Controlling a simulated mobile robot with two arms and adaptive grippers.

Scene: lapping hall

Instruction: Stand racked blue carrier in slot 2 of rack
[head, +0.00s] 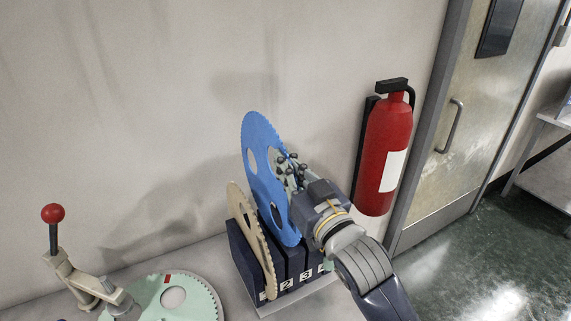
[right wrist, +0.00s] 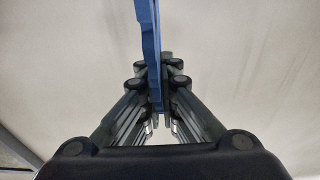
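The blue carrier (head: 258,150) is a thin toothed disc with round holes, standing nearly upright and a little tilted at the rack. My right gripper (head: 291,172) is shut on its right edge; in the right wrist view the carrier (right wrist: 153,50) shows edge-on between the fingers (right wrist: 155,85). The dark blue rack (head: 241,254) has numbered slots, with 2 and 3 readable on its front. The carrier's lower edge overlaps the rack's top near slot 2; I cannot tell how deep it sits. My left gripper is out of view.
A tan toothed carrier (head: 243,218) stands in the rack just left of the blue one. A pale green toothed disc (head: 200,296) and a red-knobbed lever (head: 53,213) are at lower left. A fire extinguisher (head: 385,150) hangs on the wall right of my gripper.

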